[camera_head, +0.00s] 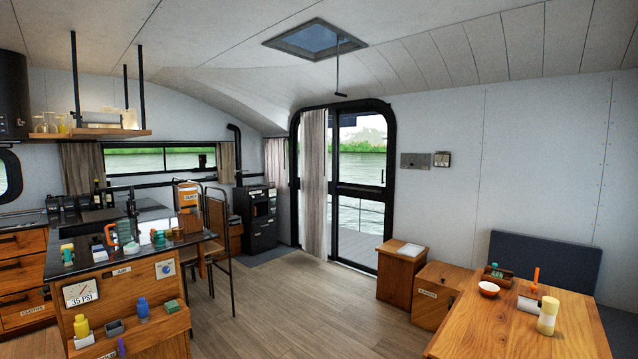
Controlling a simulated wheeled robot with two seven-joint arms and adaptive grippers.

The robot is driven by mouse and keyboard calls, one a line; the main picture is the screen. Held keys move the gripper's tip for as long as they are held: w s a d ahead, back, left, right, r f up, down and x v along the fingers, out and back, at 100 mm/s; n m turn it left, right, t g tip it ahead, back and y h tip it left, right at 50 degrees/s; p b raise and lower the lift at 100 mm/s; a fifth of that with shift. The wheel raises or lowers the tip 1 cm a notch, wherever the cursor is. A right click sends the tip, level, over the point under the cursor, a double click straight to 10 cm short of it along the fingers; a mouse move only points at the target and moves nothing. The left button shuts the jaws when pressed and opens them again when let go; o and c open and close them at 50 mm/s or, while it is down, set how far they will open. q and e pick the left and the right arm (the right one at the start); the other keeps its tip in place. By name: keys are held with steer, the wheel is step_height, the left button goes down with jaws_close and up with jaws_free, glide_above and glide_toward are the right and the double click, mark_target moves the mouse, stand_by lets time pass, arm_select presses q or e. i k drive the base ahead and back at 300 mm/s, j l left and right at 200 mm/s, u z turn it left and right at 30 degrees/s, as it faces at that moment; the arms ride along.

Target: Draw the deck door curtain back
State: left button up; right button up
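The deck door (360,186) is a black-framed glass door in the far wall, with water, a far green bank and a deck with a railing showing through it. The pale grey deck door curtain (314,185) hangs from the top of the frame to near the floor. It is gathered in folds over the left part of the doorway, and the right part of the glass is uncovered. Another grey curtain (277,165) hangs just left of the door frame. Neither of my grippers shows in the head view.
A dark-topped counter (120,258) with many small items stands at the left, with tall chairs (217,240) beside it. A black stove (260,218) stands left of the door. Wooden boxes (400,275) and a table (480,335) are at the right. The wooden floor (300,300) between is clear.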

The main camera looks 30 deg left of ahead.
mark_target(319, 142)
steer(key=i+j+u, duration=0.55)
steer(key=i, duration=0.3)
steer(key=i+j+u, duration=0.1)
steer(key=i+u, duration=0.2)
steer(key=i, duration=0.15)
steer(key=i+j, duration=0.15)
steer(key=i, duration=0.95)
steer(key=i+z, duration=0.25)
steer(key=i, duration=0.2)
steer(key=i+z, duration=0.3)
steer(key=i, duration=0.2)
steer(key=i+z, duration=0.15)
steer(key=i, duration=0.7)
steer(key=i+l+u, duration=0.1)
steer(key=i+u, duration=0.2)
steer(key=i, duration=0.6)
steer(key=i+u, duration=0.1)
steer(key=i, duration=0.85)
steer(key=i+z, duration=0.25)
steer(key=i, duration=0.65)
